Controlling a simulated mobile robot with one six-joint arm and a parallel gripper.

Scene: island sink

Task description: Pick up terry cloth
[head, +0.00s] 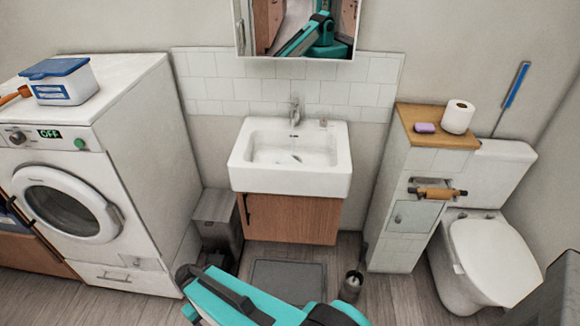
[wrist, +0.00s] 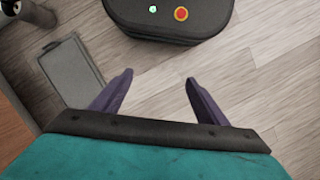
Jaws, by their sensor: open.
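I cannot make out a terry cloth in either view. My gripper (wrist: 159,77) shows in the wrist view with its two purple fingers spread apart and nothing between them. It points down over the wooden floor. In the head view my teal arm (head: 240,300) reaches across the bottom middle and hides part of the floor; the fingers cannot be told apart there.
A white sink (head: 290,184) sits on a wooden cabinet (head: 290,220), with a grey bin (head: 217,218) beside it. A flat grey panel (head: 288,280) lies on the floor. A washing machine (head: 75,200) stands left, a toilet (head: 490,265) right. A wooden-topped ledge (head: 455,137) holds a paper roll (head: 458,116).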

